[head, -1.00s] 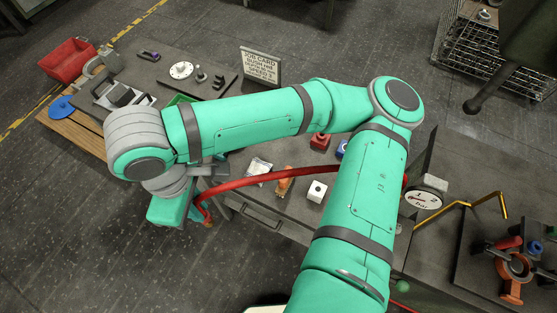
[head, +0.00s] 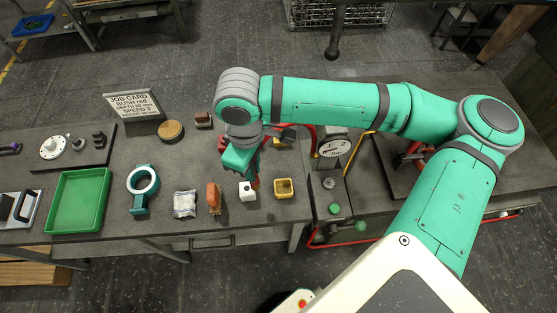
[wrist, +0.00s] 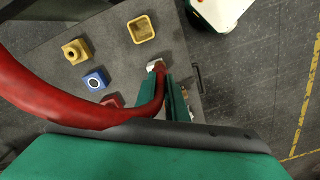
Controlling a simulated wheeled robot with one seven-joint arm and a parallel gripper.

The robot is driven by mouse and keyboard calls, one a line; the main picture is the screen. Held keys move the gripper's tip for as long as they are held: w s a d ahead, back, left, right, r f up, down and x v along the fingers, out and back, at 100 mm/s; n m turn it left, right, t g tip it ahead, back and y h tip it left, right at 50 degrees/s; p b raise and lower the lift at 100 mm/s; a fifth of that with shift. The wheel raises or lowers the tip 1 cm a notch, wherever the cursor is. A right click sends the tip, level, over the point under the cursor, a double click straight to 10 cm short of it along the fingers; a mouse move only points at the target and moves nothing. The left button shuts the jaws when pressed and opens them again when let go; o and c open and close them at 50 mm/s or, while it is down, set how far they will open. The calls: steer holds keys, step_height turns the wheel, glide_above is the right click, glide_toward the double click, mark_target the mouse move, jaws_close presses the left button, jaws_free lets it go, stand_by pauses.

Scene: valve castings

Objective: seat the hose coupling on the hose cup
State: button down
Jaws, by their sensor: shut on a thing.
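My gripper (head: 254,178) is shut on the red hose (wrist: 28,90) near its end. It points down over the bench beside a white block (head: 247,191). The hose's end and coupling are mostly hidden between the fingers. In the wrist view the fingers (wrist: 165,92) reach toward the white block (wrist: 154,64), which they partly cover. I cannot tell whether the coupling touches it. Also in the wrist view are a yellow block with a hole (wrist: 76,51), a blue block with a round socket (wrist: 95,80) and a partly hidden red block (wrist: 112,101). I cannot tell which is the hose cup.
An open yellow square container (head: 284,189) stands right of the white block. An orange-brown object (head: 213,197), a silver packet (head: 184,204), a teal ring tool (head: 143,182) and a green tray (head: 78,203) lie left. A gauge (head: 335,149) stands right. The bench's front edge is close.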

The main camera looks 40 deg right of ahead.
steer(key=s+d+f+m, duration=0.1)
steer(key=s+d+m, duration=0.1)
steer(key=d, duration=0.6)
steer(key=shift+s+f, duration=0.15)
steer(key=shift+s, duration=0.2)
steer(key=shift+a, duration=0.1)
steer(key=shift+f, duration=2.05)
steer(key=shift+f, duration=0.15)
steer(key=shift+f, duration=0.4)
steer(key=shift+f, duration=0.3)
